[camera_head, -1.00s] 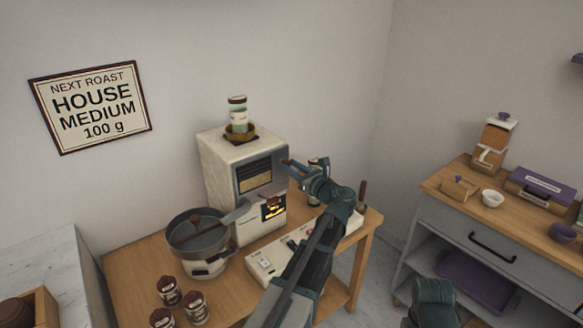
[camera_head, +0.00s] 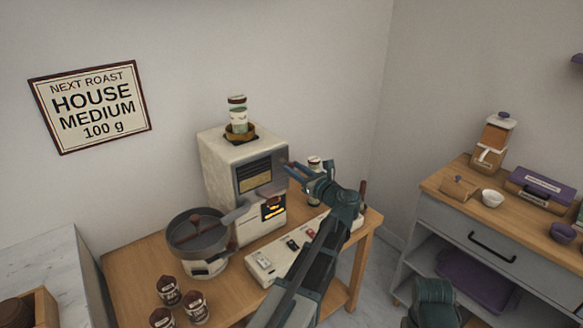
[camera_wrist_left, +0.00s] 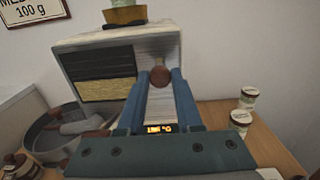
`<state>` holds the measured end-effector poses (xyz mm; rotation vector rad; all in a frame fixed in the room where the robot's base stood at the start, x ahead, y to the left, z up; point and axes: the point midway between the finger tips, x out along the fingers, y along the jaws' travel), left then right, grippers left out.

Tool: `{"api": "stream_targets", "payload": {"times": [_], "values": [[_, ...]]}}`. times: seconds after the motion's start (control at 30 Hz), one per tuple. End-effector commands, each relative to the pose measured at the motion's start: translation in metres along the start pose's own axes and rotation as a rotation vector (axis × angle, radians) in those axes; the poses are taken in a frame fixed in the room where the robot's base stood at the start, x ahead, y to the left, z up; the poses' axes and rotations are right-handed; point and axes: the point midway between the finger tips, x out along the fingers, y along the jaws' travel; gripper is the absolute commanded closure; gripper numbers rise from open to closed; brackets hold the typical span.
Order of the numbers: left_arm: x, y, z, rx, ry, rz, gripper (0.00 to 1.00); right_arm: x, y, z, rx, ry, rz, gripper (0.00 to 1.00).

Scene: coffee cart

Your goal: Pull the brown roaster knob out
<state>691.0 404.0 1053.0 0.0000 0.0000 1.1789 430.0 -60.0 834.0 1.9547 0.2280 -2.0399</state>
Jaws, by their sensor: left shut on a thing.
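The cream roaster (camera_head: 225,160) stands on the wooden cart, with a dark grille on its front and a small lit display. In the left wrist view the round brown knob (camera_wrist_left: 159,76) sits between the blue fingertips of my left gripper (camera_wrist_left: 160,80), close to the roaster's pale front panel (camera_wrist_left: 164,50). My left gripper (camera_head: 290,168) is shut on the knob. In the head view the knob is hidden by the fingers. I cannot tell how far the knob stands out from the panel.
A white switch panel (camera_head: 268,262) lies in front, under my left arm. Several brown-lidded jars (camera_head: 168,291) stand at the cart's front left. A grey cabinet (camera_head: 460,222) is at the right.

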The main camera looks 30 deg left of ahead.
Motion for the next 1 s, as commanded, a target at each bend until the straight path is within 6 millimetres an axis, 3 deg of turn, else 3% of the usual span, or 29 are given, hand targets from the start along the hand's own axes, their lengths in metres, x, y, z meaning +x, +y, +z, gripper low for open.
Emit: {"api": "stream_targets", "payload": {"times": [0.1, 0.2, 0.47, 0.5, 0.63, 1.0], "values": [[-0.027, 0.001, 0.000, 0.000, 0.001, -0.005, 1.00, 0.000, 0.000, 0.000, 0.000, 0.000, 0.000, 0.50], [-0.041, 0.000, 0.000, 0.000, 0.001, -0.004, 1.00, 0.000, 0.000, 0.000, 0.000, 0.000, 0.000, 0.50], [-0.043, 0.000, -0.001, -0.001, 0.003, -0.001, 1.00, 0.000, 0.000, 0.000, 0.000, 0.000, 0.000, 0.50], [-0.043, 0.000, -0.001, -0.001, 0.003, -0.001, 0.62, 0.000, 0.000, 0.000, 0.000, 0.000, 0.000, 0.50], [-0.042, 0.001, -0.001, -0.001, 0.002, -0.001, 0.39, 0.000, 0.000, 0.000, 0.000, 0.000, 0.000, 0.50], [-0.045, 0.000, 0.000, 0.000, 0.001, -0.002, 0.36, 0.000, 0.000, 0.000, 0.000, 0.000, 0.000, 0.50]]}}
